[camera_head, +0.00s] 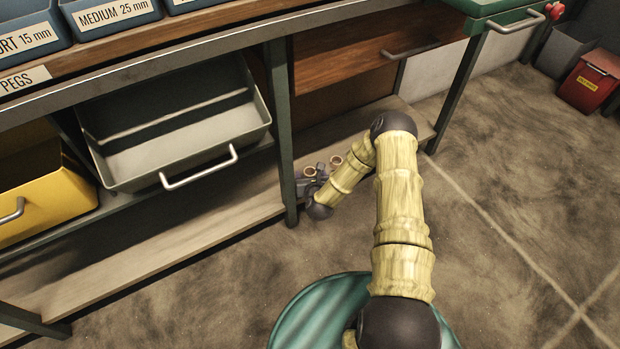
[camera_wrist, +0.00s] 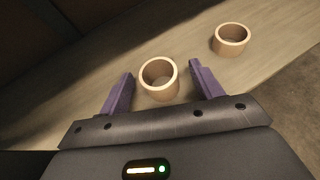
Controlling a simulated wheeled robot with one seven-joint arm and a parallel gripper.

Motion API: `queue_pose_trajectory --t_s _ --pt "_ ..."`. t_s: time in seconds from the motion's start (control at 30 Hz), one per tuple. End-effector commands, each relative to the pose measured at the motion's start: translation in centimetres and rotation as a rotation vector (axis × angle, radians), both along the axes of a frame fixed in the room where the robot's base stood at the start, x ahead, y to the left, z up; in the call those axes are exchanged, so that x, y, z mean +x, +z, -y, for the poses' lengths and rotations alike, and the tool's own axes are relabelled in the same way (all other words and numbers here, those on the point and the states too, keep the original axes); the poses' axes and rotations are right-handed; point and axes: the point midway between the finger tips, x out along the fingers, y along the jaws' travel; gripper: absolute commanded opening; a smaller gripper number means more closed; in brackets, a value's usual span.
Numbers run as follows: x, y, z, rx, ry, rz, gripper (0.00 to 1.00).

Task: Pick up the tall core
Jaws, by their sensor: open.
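Two tan, hollow, ring-topped cores stand upright on the low shelf. In the wrist view, one core (camera_wrist: 160,92) is between the fingers of my gripper (camera_wrist: 161,72), with visible gaps on both sides. The other core (camera_wrist: 231,46) stands beyond it to the upper right, clear of the fingers. The nearer core shows more side wall, but perspective makes their heights hard to compare. In the head view, both tan rims show at the lower shelf, beside my dark gripper (camera_head: 312,184). The gripper is open and holds nothing.
The wooden lower shelf (camera_head: 150,262) runs under the bench. A table leg (camera_head: 284,140) stands close to the left of my gripper. A grey bin (camera_head: 185,140) and a yellow bin (camera_head: 45,200) hang to the left. Open floor (camera_head: 510,200) lies to the right.

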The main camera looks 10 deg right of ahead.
Motion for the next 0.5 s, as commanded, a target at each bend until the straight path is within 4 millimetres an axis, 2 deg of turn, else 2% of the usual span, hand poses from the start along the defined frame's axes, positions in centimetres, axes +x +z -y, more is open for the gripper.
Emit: queue_pose_trajectory --t_s 0.03,0.13,0.5 --pt "0.64 -0.59 -0.03 -0.002 0.002 0.003 0.65" --pt "1.25 -0.69 0.02 -0.001 0.002 0.001 0.65" --pt "1.27 -0.56 -0.05 0.0 0.002 -0.001 0.65"
